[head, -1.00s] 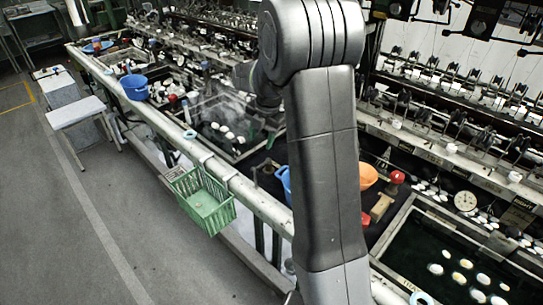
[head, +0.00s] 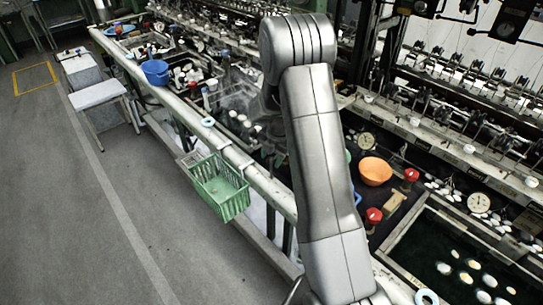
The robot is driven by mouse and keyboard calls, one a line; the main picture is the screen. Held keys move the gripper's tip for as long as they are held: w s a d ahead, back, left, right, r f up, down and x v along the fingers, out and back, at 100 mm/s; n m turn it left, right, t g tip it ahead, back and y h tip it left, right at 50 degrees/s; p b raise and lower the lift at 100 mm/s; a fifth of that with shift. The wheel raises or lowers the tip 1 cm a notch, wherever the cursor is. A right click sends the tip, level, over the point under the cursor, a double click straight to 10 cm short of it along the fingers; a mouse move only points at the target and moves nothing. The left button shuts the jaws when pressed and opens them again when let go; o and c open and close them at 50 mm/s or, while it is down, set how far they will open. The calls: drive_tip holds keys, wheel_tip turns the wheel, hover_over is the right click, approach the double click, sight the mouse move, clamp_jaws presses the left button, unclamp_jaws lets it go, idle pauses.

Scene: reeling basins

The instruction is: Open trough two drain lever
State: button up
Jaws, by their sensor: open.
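No drain lever can be made out for certain, and I cannot read which trough is number two. A dark water-filled trough (head: 395,238) with several pale cocoons is at the lower right. Another basin area lies left of my arm, partly hidden behind it. My arm rises through the middle and bends away; its gripper is hidden behind it.
A green basket (head: 220,187) hangs on the pale front rail (head: 262,184). An orange bowl (head: 375,171) stands right of my arm. A blue bucket (head: 155,72) and a white-topped stool (head: 98,94) are farther left. The grey floor (head: 75,215) at left is clear.

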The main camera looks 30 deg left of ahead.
drive_tip(key=shift+c, duration=0.5)
clamp_jaws()
